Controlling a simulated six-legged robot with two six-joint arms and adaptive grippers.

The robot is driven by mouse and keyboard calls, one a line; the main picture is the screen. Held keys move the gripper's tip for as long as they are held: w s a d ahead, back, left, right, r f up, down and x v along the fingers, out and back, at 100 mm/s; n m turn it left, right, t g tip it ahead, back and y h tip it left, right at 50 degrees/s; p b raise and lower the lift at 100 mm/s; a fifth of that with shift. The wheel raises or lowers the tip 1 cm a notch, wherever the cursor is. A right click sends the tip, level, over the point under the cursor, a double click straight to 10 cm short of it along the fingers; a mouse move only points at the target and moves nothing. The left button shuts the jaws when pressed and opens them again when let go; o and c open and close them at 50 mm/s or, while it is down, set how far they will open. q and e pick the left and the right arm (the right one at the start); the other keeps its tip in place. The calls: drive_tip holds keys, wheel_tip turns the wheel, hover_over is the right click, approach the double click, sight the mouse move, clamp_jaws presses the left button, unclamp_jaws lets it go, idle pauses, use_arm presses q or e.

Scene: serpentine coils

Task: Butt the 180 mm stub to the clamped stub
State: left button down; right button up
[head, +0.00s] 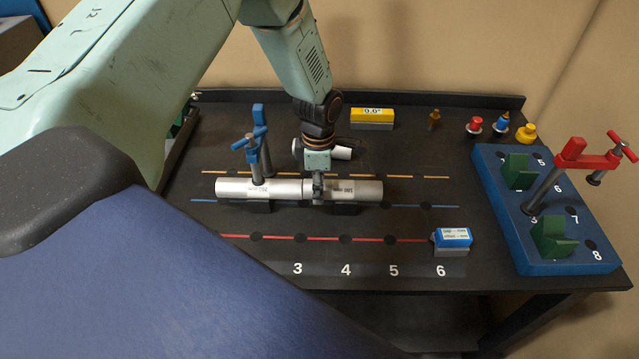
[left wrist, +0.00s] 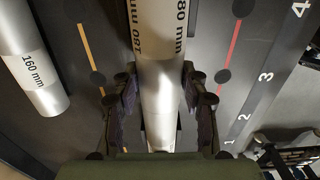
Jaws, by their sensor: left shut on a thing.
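The 180 mm stub (head: 358,190) is a silver tube lying level on a dark support at the middle of the bench. My left gripper (head: 317,190) is shut around its left end, with fingers on both sides. The clamped stub (head: 240,188) lies in line on the left under a blue clamp (head: 254,148). The facing ends look together or nearly so; the gripper partly hides the joint. In the left wrist view the 180 mm stub (left wrist: 160,35) runs between the fingers of the gripper (left wrist: 160,95). My right gripper is out of view.
A 160 mm stub (left wrist: 30,65) lies beside the orange line. A yellow block (head: 372,114), small coloured pieces (head: 500,124) and a blue-and-white block (head: 452,238) stand around. A blue fixture board (head: 550,266) with a red clamp (head: 575,160) is at right. Bench front is clear.

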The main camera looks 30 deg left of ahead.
use_arm(q)
drive_tip(key=shift+a+p, duration=0.1)
drive_tip(key=shift+p, duration=0.2)
drive_tip(key=c, duration=1.1)
unclamp_jaws()
drive_tip(key=shift+c, duration=0.2)
drive_tip(key=o, duration=0.5)
drive_tip(key=shift+s+a, duration=0.15)
drive_tip(key=shift+r, duration=0.25)
wheel_tip(320, 180, up, 10)
drive_tip(key=shift+r, duration=0.75)
